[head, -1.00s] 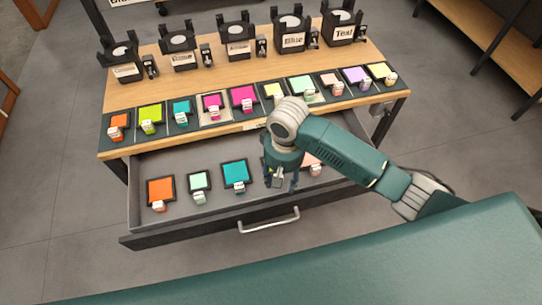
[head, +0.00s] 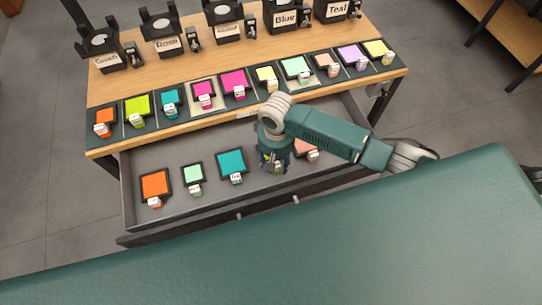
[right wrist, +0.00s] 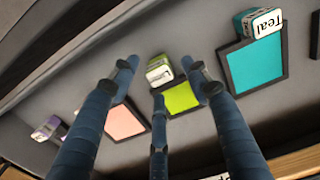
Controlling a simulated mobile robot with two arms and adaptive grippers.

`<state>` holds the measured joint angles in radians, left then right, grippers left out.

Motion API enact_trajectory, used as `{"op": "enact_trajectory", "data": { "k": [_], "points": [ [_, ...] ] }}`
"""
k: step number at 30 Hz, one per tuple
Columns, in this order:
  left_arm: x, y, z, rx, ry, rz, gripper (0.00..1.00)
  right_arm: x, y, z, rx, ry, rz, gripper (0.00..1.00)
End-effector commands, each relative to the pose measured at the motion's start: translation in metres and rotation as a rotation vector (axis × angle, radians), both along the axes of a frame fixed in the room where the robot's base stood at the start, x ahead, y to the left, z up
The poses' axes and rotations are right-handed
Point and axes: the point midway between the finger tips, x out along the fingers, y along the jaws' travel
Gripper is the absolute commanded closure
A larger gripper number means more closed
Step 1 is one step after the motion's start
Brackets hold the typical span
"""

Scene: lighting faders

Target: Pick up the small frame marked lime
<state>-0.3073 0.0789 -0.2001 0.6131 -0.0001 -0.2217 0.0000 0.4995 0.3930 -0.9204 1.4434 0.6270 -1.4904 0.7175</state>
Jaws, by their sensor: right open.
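A small lime-green frame (right wrist: 182,98) with a dark border lies in the open drawer, with a white-labelled block (right wrist: 160,70) at its edge. The label's writing is too small to read. My right gripper (right wrist: 159,70) is open above it, its blue fingers spread around the frame in the right wrist view; no grip shows. In the head view my right gripper (head: 273,164) is low over the drawer and mostly hides this frame. Another lime-green frame (head: 138,105) lies on the table top. My left gripper is not in view.
The drawer (head: 160,160) also holds orange (head: 155,184), mint (head: 193,174), teal (head: 231,163) and pink (head: 304,147) frames. The teal and pink ones flank the lime one. A row of coloured frames and black labelled holders (head: 162,35) stand on the table above.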

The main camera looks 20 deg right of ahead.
Motion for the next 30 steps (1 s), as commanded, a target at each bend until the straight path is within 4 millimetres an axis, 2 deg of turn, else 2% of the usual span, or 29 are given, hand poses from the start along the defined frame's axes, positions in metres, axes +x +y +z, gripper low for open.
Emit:
{"op": "enact_trajectory", "data": {
  "k": [5,12,14,19,20,30],
  "points": [
    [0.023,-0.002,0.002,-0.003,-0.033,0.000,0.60,0.000,0.000,-0.019,-0.001,0.000,0.000,0.53],
    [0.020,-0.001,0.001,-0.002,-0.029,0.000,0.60,0.000,0.000,-0.021,0.000,-0.001,0.000,0.53],
    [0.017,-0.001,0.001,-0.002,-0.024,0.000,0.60,0.000,0.000,-0.021,0.000,-0.001,0.000,0.63],
    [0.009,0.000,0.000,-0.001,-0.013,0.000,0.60,0.000,0.000,-0.021,0.000,-0.001,0.000,0.97],
    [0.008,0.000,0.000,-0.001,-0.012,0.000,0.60,0.000,0.000,-0.021,0.000,-0.001,0.000,1.00],
    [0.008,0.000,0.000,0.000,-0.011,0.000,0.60,0.001,0.000,-0.019,0.000,-0.002,0.000,1.00]
  ]
}}
